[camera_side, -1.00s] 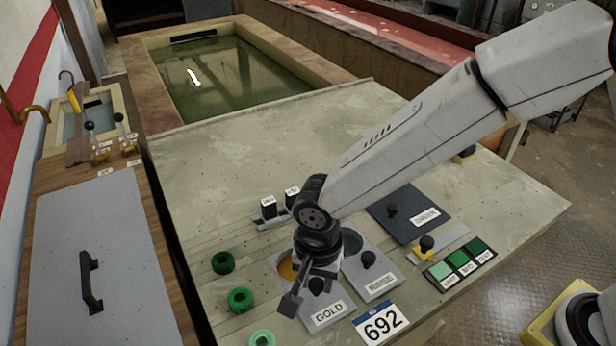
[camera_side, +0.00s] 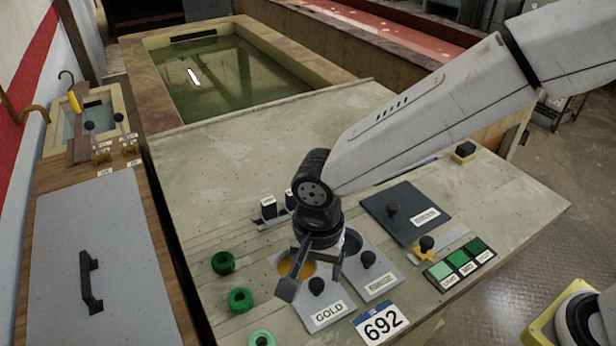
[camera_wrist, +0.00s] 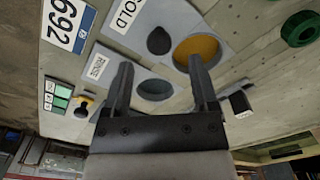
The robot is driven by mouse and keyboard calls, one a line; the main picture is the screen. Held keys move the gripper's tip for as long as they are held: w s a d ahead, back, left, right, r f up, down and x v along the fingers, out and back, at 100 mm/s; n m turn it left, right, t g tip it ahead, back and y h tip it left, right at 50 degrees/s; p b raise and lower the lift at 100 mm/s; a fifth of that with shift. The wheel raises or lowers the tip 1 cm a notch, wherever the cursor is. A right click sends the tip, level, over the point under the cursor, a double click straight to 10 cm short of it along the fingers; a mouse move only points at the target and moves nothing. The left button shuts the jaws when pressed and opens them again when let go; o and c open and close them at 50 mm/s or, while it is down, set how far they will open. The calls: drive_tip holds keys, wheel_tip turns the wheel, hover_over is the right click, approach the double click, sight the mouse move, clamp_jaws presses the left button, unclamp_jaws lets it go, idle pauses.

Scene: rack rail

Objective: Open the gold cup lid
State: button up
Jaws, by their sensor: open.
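The gold cup (camera_side: 300,268) shows its gold-coloured round inside, uncovered, in the side view, and it also shows in the wrist view (camera_wrist: 203,46). Its grey lid with a black knob (camera_side: 317,286) lies beside the opening, with the GOLD label (camera_side: 328,313) at its front. The knob also shows in the wrist view (camera_wrist: 158,41). My gripper (camera_side: 312,284) is open and empty, pointing down above the cup and lid. In the wrist view its fingers (camera_wrist: 160,66) stand apart, one in front of the gold cup's edge; neither visibly holds the knob.
A second cup with a dark opening (camera_wrist: 155,90) and its own knob (camera_side: 368,258) adjoins on the right. A dark lidded plate (camera_side: 408,214) lies behind it. Green rings (camera_side: 240,300) lie at left, and green buttons (camera_side: 459,262) at right. The bench's back left is clear.

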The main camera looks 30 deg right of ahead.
sight(317, 282)
drive_tip(key=shift+r, duration=2)
drive_tip(key=shift+d, duration=0.15)
drive_tip(key=s+d+f+n+t, duration=0.1)
drive_tip(key=d+n, duration=0.1)
drive_tip(key=d, duration=0.7)
drive_tip(key=s+d+f+n, duration=0.1)
drive_tip(key=d+n, duration=0.2)
drive_tip(key=d, duration=0.6)
drive_tip(key=s+d+f+n+t, duration=0.1)
drive_tip(key=d+n, duration=0.2)
drive_tip(key=d, duration=0.5)
drive_tip(key=shift+d+f+t, duration=0.2)
drive_tip(key=shift+d+t, duration=0.1)
drive_tip(key=shift+d, duration=0.1)
drive_tip(key=shift+s+d+f+n, duration=0.15)
drive_tip(key=shift+s+d+n, duration=0.25)
drive_tip(key=shift+d+n, duration=0.1)
